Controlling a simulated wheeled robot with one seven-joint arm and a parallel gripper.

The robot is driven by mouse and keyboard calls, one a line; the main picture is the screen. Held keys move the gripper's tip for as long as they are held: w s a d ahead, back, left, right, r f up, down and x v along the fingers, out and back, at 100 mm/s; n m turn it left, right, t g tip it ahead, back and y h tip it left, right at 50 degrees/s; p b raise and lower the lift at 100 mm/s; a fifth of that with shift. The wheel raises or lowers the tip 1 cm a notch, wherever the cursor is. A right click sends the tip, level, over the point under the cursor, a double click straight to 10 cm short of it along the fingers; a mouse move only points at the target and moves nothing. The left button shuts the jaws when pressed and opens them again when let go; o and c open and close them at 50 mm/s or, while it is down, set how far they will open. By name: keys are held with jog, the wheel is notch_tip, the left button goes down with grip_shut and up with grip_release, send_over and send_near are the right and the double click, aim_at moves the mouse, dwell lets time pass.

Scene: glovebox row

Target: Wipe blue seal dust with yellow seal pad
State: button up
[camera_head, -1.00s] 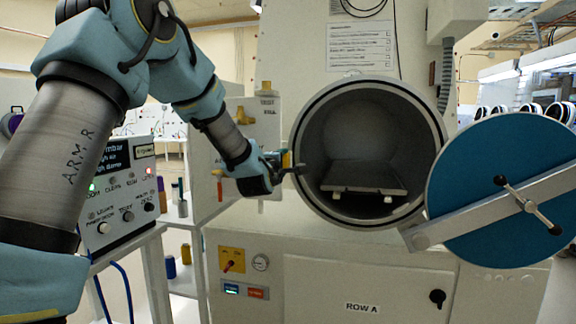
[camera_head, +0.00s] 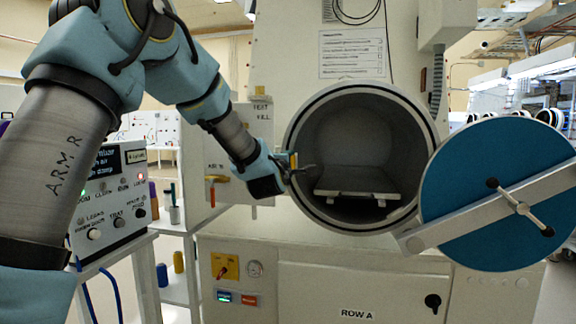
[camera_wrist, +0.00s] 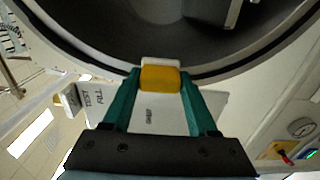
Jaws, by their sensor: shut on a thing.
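My gripper (camera_head: 300,168) is at the left rim of the round chamber opening. In the wrist view its two green fingers (camera_wrist: 160,82) are shut on the yellow seal pad (camera_wrist: 160,78), which has a white edge. The pad lies close to the dark seal ring (camera_wrist: 219,67); I cannot tell whether it touches. The ring also shows in the head view around the opening (camera_head: 345,228). I cannot make out any blue dust on the ring in either view.
The round blue door (camera_head: 480,160) with its bar handle hangs open at the right. A pale tray (camera_head: 357,194) lies inside the chamber. A control box (camera_head: 122,190) stands at the left, beside a shelf with bottles (camera_head: 178,262).

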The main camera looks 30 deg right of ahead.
jog(key=b+v, duration=0.3)
jog(key=v, duration=0.3)
jog(key=shift+b, duration=0.3)
jog(key=shift+b+v, duration=0.95)
jog(key=shift+v, duration=0.6)
